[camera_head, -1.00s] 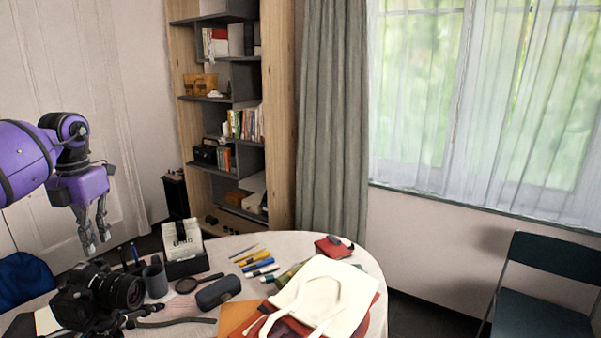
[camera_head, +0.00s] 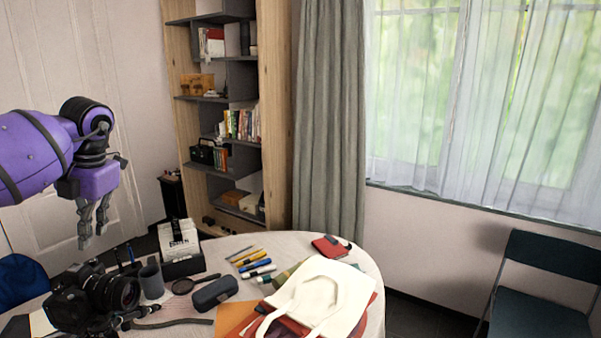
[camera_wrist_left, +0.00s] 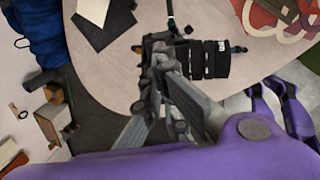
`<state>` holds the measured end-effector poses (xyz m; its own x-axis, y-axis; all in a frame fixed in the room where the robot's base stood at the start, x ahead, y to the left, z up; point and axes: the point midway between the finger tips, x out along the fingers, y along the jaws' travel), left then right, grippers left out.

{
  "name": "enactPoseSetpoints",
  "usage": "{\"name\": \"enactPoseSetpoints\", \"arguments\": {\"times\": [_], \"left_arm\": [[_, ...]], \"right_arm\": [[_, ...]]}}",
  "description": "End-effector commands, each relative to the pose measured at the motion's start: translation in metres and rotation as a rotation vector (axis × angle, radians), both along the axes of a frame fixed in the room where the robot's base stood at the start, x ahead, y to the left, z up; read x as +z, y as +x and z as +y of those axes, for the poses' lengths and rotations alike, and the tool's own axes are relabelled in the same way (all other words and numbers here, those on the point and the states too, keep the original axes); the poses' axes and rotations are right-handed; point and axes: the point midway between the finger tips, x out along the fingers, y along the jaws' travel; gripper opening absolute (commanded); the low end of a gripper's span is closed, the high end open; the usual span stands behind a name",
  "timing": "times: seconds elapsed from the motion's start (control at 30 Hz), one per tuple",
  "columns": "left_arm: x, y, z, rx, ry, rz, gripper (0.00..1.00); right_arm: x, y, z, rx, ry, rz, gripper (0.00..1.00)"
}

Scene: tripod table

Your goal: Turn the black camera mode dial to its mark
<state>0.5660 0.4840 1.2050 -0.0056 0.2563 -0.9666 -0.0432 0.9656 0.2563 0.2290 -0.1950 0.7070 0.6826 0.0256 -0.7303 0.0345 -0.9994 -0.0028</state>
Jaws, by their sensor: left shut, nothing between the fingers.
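The black camera (camera_head: 70,305) stands on its mount at the table's left front, its lens pointing right. Its mode dial is too small and dark to make out in the head view. In the left wrist view, the camera's ringed lens (camera_wrist_left: 208,60) shows just past my fingers, which cover part of the camera body. My left gripper (camera_head: 93,237) is shut and empty, pointing down, and appears above the camera in the head view, apart from it. My right gripper is in neither view.
Right of the camera are a grey cup (camera_head: 151,278), a card box (camera_head: 184,266), a magnifier (camera_head: 184,286), a dark case (camera_head: 216,292), several pens and a white bag (camera_head: 322,297). Air above the table is clear.

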Motion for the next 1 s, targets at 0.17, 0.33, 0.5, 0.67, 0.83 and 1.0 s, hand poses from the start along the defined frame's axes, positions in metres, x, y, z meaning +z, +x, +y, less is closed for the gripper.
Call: {"name": "enactPoseSetpoints", "arguments": {"times": [0.17,0.33,0.5,0.67,0.83,1.0], "left_arm": [[-0.017,0.0,0.001,0.003,-0.001,0.006,0.0],[-0.039,0.0,0.001,0.002,-0.001,0.009,0.0],[-0.057,0.0,0.001,0.003,-0.002,0.004,0.0],[-0.067,0.0,0.001,0.003,-0.003,0.002,0.0],[-0.069,0.0,0.001,0.002,-0.004,0.0,0.0],[-0.068,0.0,0.001,0.002,-0.004,0.001,0.0]], "right_arm": [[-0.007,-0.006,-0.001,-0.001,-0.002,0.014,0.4],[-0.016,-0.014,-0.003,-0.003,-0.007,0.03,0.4],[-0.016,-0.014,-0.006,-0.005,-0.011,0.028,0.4],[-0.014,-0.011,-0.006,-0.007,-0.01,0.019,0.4],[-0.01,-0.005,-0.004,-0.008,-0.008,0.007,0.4],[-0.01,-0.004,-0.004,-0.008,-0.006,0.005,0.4]]}}
